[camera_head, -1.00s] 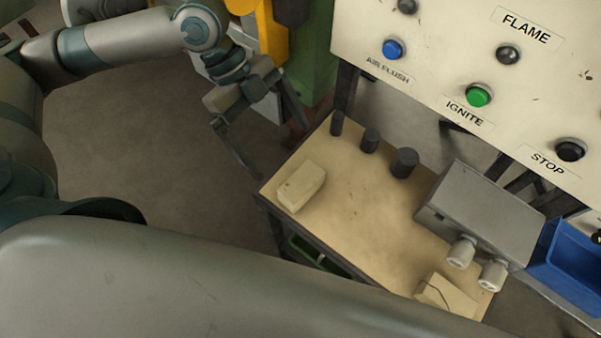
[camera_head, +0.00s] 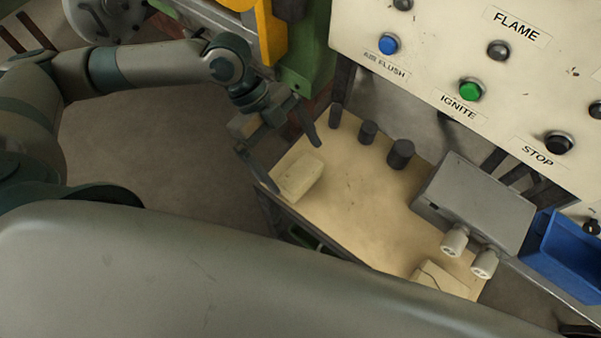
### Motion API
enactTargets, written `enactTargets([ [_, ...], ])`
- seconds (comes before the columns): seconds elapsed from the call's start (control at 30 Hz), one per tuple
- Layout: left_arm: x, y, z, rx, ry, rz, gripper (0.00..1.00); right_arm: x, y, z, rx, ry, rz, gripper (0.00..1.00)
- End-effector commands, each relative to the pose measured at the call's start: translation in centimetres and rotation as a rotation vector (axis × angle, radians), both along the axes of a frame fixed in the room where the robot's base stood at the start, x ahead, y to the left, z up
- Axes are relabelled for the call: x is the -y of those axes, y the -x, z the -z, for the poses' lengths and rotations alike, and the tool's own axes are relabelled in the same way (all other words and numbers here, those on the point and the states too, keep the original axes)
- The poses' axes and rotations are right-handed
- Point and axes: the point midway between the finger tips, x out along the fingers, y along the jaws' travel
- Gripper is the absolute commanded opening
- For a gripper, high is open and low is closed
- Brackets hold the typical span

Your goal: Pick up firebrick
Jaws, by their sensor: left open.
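A pale cream firebrick (camera_head: 301,178) lies on the left part of the tan bench top (camera_head: 345,215). A second pale block (camera_head: 440,281) with a dark line across it lies at the bench's near right edge, partly cut off by my own body. My left gripper (camera_head: 296,166) is open, its two dark fingers spread, one at the left side of the firebrick and one towards its far side. The fingers hold nothing, and I cannot tell whether they touch the brick. My right gripper is not in view.
Several dark cylinders (camera_head: 368,132) stand along the bench's back edge. A grey box (camera_head: 474,205) with two white knobs sits on the right, beside a blue bin (camera_head: 568,245). A control panel (camera_head: 470,60) with coloured buttons rises behind. The bench middle is clear.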

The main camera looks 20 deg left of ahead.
Motion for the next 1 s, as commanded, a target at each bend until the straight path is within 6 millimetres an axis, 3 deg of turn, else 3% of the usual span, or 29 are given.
enactTargets([
  [0.37, 0.3, 0.2, 0.4, -0.001, 0.001, 0.001, 1.0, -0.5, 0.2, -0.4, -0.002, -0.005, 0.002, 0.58],
  [0.73, 2.1, 1.2, 4.0, -0.002, 0.0, 0.0, 1.0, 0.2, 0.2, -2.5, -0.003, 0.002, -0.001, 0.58],
  [1.0, 2.3, 1.2, 4.6, 0.0, 0.0, 0.0, 1.0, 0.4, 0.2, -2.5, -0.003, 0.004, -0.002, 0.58],
])
